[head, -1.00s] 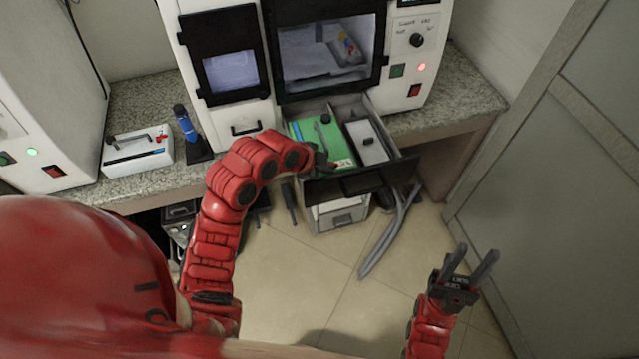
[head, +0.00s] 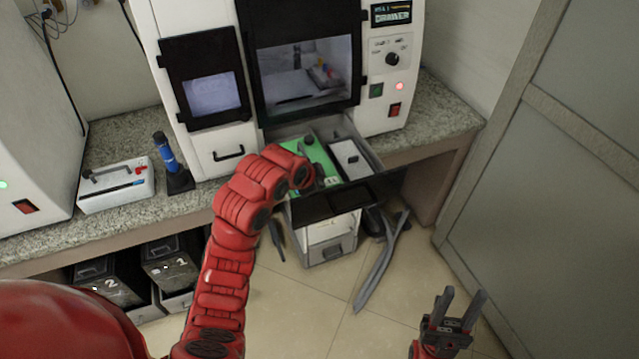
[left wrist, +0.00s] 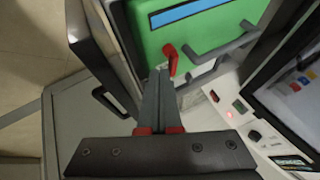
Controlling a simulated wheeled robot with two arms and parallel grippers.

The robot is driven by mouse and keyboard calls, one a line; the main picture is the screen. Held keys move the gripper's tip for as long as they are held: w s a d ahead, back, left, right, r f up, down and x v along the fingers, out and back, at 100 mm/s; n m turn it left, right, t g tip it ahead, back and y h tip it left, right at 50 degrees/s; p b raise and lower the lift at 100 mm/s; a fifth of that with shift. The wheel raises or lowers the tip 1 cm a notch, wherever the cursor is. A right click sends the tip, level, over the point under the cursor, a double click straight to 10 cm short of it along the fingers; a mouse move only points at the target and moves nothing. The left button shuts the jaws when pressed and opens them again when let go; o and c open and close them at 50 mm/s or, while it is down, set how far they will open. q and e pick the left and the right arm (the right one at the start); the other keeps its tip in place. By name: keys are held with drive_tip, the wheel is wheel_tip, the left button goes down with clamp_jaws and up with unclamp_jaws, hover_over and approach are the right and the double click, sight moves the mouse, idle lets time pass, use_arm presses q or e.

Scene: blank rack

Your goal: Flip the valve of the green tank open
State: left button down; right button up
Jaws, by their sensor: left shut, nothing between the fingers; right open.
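The green tank (head: 318,152) sits in the pulled-out drawer (head: 372,152) of the white machine, on the drawer's left side. In the left wrist view the green tank (left wrist: 195,22) has a grey handle (left wrist: 222,45) and a red valve lever (left wrist: 172,57). My left gripper (left wrist: 162,72) is shut and empty. Its fingertips are right at the red lever; I cannot tell whether they touch it. In the head view my left arm covers the gripper and the valve. My right gripper (head: 461,298) is open and empty, low at the right, over the floor.
A white tank (head: 345,152) lies beside the green one in the drawer. The drawer's dark front panel (head: 345,198) stands close to my left gripper. A white box with a handle (head: 115,183) and a blue tool on a stand (head: 170,160) are on the counter. A grey door (head: 550,190) stands at right.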

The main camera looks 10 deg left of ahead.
use_arm(q)
drive_tip(key=shift+w+a, duration=0.1)
drive_tip(key=shift+a, duration=0.6)
drive_tip(key=shift+s+a+r, duration=0.15)
drive_tip(key=shift+s+r, duration=0.1)
drive_tip(key=shift+r, duration=0.1)
drive_tip(key=p+v, duration=0.4)
drive_tip(key=v, duration=1.2)
drive_tip(key=shift+s+p, duration=0.2)
drive_tip(key=shift+p, duration=0.2)
drive_tip(key=shift+r, duration=0.15)
